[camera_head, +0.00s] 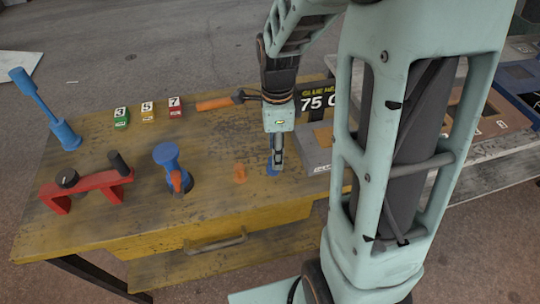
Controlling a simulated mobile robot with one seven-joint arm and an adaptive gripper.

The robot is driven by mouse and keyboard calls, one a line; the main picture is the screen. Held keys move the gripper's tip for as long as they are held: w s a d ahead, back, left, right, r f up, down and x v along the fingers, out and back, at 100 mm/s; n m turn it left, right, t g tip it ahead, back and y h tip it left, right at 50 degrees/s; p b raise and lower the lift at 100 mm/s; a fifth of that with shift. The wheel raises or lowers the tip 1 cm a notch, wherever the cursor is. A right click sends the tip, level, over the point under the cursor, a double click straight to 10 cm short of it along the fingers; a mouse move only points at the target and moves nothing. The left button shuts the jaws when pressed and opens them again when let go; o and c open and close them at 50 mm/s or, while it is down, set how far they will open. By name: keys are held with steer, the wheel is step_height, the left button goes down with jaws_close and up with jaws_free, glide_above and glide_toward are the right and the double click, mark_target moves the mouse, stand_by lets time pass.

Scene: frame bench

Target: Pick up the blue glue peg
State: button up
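A small blue object, which looks like the blue glue peg (269,169), shows low beside my gripper's fingertips. My gripper (277,166) points down at the bench top and hides most of the peg. The fingers look close together from this side, but I cannot tell whether they are open or shut on the peg. I also cannot tell whether they touch it. An orange peg (240,173) stands on the bench just left of my gripper.
The yellow wooden bench (215,205) has free room at its front. To the left are a blue-and-orange tool (167,158), a red stand (85,184) and a tall blue tool (62,133). Several numbered blocks (147,112) and an orange-handled tool (214,103) lie behind.

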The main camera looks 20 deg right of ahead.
mark_target(269, 171)
steer(key=f, duration=0.5)
steer(key=shift+w+a+f, duration=0.1)
steer(key=shift+a, duration=0.2)
steer(key=c, duration=1)
steer(key=shift+c, duration=0.2)
